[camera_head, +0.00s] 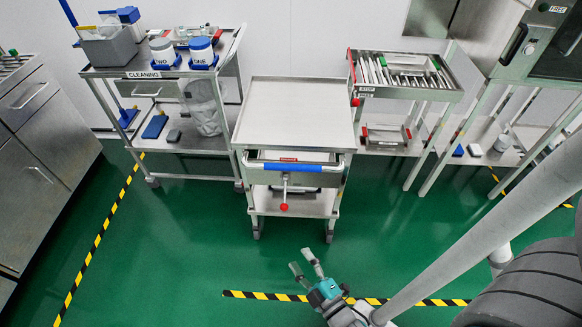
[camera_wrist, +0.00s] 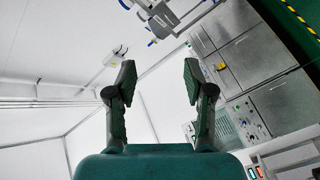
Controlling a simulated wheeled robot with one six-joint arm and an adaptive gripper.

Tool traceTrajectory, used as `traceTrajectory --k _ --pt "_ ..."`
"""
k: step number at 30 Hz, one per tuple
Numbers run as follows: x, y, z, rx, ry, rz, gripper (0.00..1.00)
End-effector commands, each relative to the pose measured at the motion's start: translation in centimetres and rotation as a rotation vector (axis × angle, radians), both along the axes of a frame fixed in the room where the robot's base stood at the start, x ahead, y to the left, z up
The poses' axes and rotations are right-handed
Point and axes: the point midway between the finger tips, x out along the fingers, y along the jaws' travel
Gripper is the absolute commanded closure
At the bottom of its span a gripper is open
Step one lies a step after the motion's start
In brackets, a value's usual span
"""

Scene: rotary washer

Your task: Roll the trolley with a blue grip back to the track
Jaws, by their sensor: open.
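The trolley (camera_head: 297,112) with a blue grip (camera_head: 293,167) stands upright in the middle of the floor in the head view. It has a bare grey top, a drawer-like front, a red-knobbed lever (camera_head: 284,190) below the grip and a lower shelf. My gripper (camera_head: 305,264) is in front of the trolley, nearer the camera, apart from it and empty. In the wrist view its two fingers (camera_wrist: 158,75) are spread with nothing between them. I cannot make out a track in these frames.
A cleaning cart (camera_head: 162,72) stands left of the trolley. A rack with a tool tray (camera_head: 405,92) stands right of it, beside a machine marked FREE (camera_head: 540,45). Steel cabinets (camera_head: 40,150) line the left. Green floor (camera_head: 180,230) is clear, with striped tape (camera_head: 245,294).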

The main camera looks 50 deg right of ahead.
Motion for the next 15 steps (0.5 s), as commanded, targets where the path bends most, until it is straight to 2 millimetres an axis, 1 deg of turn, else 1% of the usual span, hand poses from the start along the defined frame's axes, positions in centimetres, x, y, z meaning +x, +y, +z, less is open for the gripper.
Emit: traceTrajectory --k 1,5,8,9,12,15 --pt "1.6 -1.3 -0.5 -0.061 -0.002 -0.023 0.48" --pt "5.3 -4.7 -1.7 -0.234 0.006 -0.078 0.48" --pt "8.0 -7.6 -2.1 -0.367 0.019 -0.126 0.48" --pt "9.1 -8.9 -2.3 -0.421 0.027 -0.145 0.48" --pt "11.5 -12.0 -2.4 -0.543 0.048 -0.192 0.48" --pt "13.3 -14.7 -2.2 -0.645 0.070 -0.232 0.48"
